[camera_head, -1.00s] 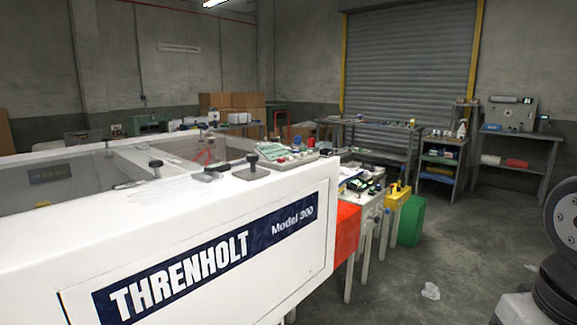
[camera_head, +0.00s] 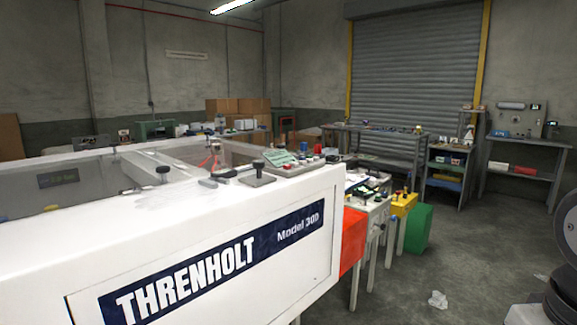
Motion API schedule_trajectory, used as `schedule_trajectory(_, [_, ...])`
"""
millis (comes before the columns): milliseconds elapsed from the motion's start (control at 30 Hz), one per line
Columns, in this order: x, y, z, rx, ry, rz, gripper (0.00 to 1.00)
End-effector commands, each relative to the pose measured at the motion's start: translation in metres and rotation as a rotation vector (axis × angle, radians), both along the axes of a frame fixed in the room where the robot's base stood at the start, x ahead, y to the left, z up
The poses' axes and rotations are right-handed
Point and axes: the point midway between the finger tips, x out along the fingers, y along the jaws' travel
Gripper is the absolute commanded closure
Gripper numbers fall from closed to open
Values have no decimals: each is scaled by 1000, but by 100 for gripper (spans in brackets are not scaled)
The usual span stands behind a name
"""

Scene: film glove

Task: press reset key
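A white machine (camera_head: 205,235) marked "THRENHOLT Model 300" fills the left foreground. On its top far right corner sits a small control panel (camera_head: 300,163) with red buttons and a green part. Its labels are too small to read, so I cannot tell which key is the reset key. My gripper is not in view. Dark rounded parts at the right edge look like my own arm.
An orange-red box (camera_head: 352,238), a yellow box (camera_head: 403,204) and a green bin (camera_head: 419,228) stand beyond the machine. Crumpled paper (camera_head: 437,299) lies on the open floor at right. Shelves (camera_head: 447,170) stand near the roller shutter (camera_head: 415,85).

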Motion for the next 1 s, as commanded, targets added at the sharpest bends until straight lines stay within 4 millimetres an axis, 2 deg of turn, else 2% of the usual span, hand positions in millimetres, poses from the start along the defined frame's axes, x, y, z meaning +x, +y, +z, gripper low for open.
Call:
schedule_trajectory(33, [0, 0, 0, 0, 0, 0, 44])
schedule_trajectory(233, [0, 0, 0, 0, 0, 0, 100])
schedule_trajectory(1000, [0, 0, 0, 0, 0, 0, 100])
